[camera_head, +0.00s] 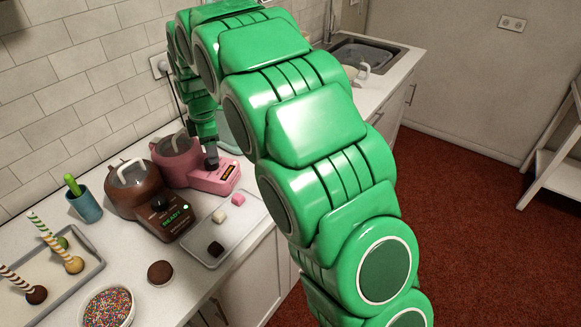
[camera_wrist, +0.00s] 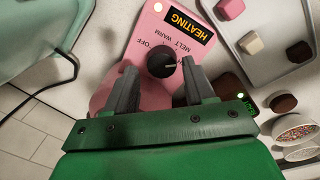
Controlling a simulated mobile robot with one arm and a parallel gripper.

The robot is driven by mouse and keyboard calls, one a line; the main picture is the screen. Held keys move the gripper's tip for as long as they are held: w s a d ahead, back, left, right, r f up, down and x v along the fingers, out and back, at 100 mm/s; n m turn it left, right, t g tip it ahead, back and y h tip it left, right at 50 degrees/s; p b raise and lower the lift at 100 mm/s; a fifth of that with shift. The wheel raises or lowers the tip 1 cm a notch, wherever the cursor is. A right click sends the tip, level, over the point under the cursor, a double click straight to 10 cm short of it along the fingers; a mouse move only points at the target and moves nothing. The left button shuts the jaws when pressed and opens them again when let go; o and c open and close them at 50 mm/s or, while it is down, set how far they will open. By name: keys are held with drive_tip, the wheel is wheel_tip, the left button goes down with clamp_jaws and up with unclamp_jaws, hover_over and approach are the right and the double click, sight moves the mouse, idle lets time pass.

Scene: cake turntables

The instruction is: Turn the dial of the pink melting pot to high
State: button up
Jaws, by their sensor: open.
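The pink melting pot (camera_head: 176,165) stands against the wall on the counter, its pink control panel (camera_head: 216,180) facing forward. In the wrist view the panel (camera_wrist: 150,22) shows a lit "HEATING" display and printed labels, including OFF, WARM and MELT. Its round black dial (camera_wrist: 161,64) has a pale pointer line towards the right of the picture; the label there is partly hidden by a finger. My gripper (camera_wrist: 160,70) is open, with one finger on each side of the dial and visible gaps to it. In the head view my gripper (camera_head: 211,158) covers the dial.
A brown melting pot (camera_head: 130,187) with a "READY" display stands close at the left. A tray (camera_head: 228,238) with pink, white and dark cubes lies in front. A sprinkle bowl (camera_head: 108,307), a chocolate disc (camera_head: 160,273) and a teal cup (camera_head: 86,207) are further left.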

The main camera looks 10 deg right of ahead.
sight(223, 170)
wheel_tip(223, 170, up, 4)
drive_tip(key=shift+s+f, duration=0.1)
drive_tip(key=shift+s+d+r, duration=0.15)
drive_tip(key=shift+d+r, duration=0.05)
drive_tip(key=shift+r, duration=0.1)
drive_tip(key=s+d+r+m, duration=0.2)
drive_tip(key=s+d+m, duration=0.3)
drive_tip(key=s+d, duration=0.4)
drive_tip(key=s+d+r+m+g, duration=0.1)
drive_tip(key=s+d+r+m, duration=0.2)
drive_tip(key=s, duration=0.9)
drive_tip(key=shift+s+d+r+m, duration=0.15)
drive_tip(key=shift+s+d+m, duration=0.2)
drive_tip(key=shift+d+m, duration=1.9)
drive_tip(key=shift+d+n, duration=0.65)
